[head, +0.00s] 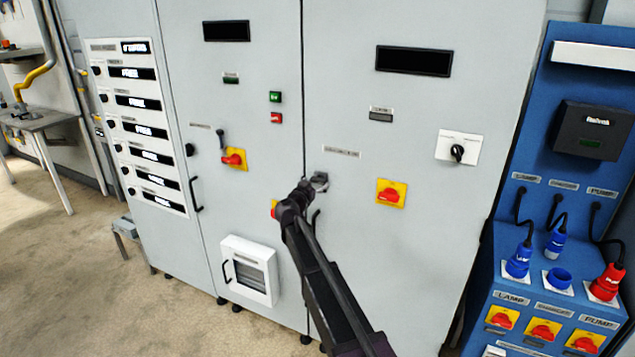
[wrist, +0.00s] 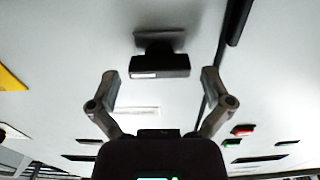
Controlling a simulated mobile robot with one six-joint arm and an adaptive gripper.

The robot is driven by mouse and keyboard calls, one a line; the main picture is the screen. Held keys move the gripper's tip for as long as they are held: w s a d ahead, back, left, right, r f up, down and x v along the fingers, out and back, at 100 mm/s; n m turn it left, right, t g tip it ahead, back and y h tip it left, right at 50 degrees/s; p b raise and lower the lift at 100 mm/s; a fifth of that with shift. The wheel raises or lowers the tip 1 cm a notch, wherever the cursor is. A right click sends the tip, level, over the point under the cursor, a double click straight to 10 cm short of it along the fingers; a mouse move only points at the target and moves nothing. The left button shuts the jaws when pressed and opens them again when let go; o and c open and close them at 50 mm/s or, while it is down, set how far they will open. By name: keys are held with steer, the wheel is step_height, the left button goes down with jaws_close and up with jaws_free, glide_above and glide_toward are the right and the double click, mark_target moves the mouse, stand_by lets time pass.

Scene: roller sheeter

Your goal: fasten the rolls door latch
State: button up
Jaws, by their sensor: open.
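A dark latch knob (wrist: 160,66) with a short horizontal bar stands out from the pale grey right-hand door (head: 345,60) in the wrist view. It lies close beside the door seam, with its bar roughly across the seam's line. My gripper (head: 318,183) is at the door near the seam, below a small label (head: 341,152) I cannot read. In the wrist view my gripper (wrist: 160,76) is open, with one finger on each side of the knob. Visible gaps separate both fingers from the bar. In the head view my gripper mostly hides the knob.
A red-and-yellow switch (head: 390,193) sits right of my gripper and a black rotary switch (head: 457,152) further right. Another is partly hidden behind my arm. The left door carries a dark lever (head: 220,138) and green and red buttons (head: 275,107). A blue socket panel (head: 560,200) stands at right.

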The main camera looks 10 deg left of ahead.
steer(key=shift+x, duration=0.9)
steer(key=c, duration=1)
steer(key=shift+o, duration=0.2)
steer(key=shift+n, duration=0.4)
steer(key=n, duration=0.3)
steer(key=shift+n, duration=0.3)
steer(key=n, duration=1.3)
steer(key=shift+w+n, duration=0.1)
steer(key=shift+n, duration=0.2)
